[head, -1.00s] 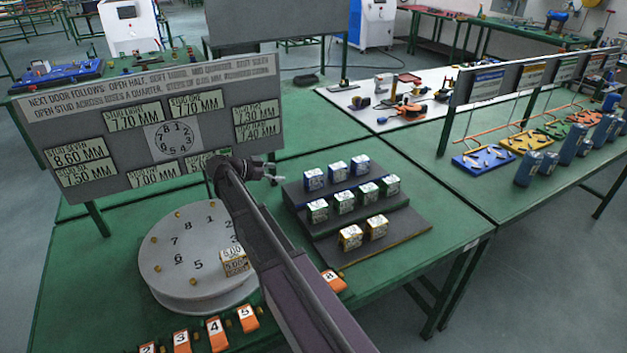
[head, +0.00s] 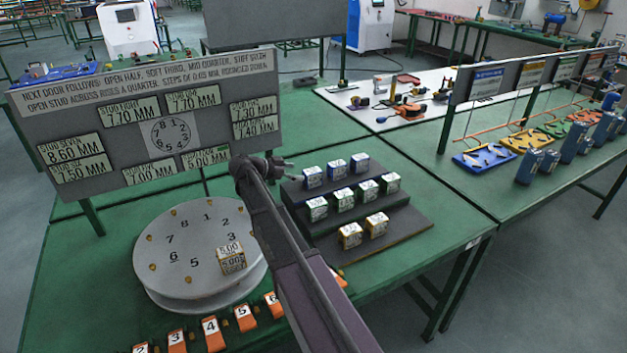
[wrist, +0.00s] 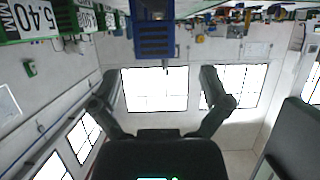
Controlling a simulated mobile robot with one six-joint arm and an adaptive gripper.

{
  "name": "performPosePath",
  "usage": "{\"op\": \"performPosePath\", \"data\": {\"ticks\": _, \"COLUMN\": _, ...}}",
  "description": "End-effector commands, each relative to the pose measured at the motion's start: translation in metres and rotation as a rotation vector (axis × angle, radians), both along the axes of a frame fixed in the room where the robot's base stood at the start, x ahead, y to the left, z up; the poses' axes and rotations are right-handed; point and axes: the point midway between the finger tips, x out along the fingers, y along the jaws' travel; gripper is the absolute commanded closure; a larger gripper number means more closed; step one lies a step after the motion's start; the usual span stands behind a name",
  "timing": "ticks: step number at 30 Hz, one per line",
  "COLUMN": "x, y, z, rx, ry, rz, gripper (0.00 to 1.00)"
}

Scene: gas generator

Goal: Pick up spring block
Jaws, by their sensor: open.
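Small labelled blocks stand on a dark stepped stand (head: 425,222): blue ones on the top step, such as the left blue block (head: 313,177), green ones (head: 344,203) on the middle step and two yellow ones (head: 350,236) on the lowest. Another yellow-labelled block (head: 232,260), marked 5.00, sits on the round numbered dial (head: 185,285). My gripper (head: 288,164) is open and empty, just left of the top row. In the wrist view its fingers (wrist: 160,88) are spread, with a blue block (wrist: 154,38) beyond the gap and a green block (wrist: 35,20) at upper left.
A grey sign board (head: 215,105) with millimetre labels stands behind the dial. Orange numbered pieces (head: 211,334) line the front of the green table (head: 80,270). Another table at right carries coloured plates (head: 484,158) and blue cylinders (head: 528,166). Green tabletop right of the stand is clear.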

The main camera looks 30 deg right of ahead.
Motion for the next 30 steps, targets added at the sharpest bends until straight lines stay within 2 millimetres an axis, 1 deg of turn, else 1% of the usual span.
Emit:
{"op": "performPosePath", "data": {"ticks": 1, "x": 0.0, "y": -0.004, "z": -0.003, "rx": 0.0, "ry": 0.0, "rz": -0.001, "gripper": 0.03}}
{"op": "performPosePath", "data": {"ticks": 4, "x": 0.0, "y": -0.008, "z": -0.004, "rx": 0.0, "ry": 0.0, "rz": 0.001, "gripper": 0.03}}
{"op": "performPosePath", "data": {"ticks": 17, "x": 0.0, "y": -0.01, "z": -0.004, "rx": 0.0, "ry": -0.001, "rz": 0.002, "gripper": 0.03}}
{"op": "performPosePath", "data": {"ticks": 20, "x": -0.001, "y": -0.015, "z": -0.006, "rx": 0.0, "ry": 0.0, "rz": 0.001, "gripper": 0.03}}
{"op": "performPosePath", "data": {"ticks": 30, "x": -0.003, "y": -0.05, "z": -0.018, "rx": 0.0, "ry": 0.0, "rz": 0.001, "gripper": 0.03}}
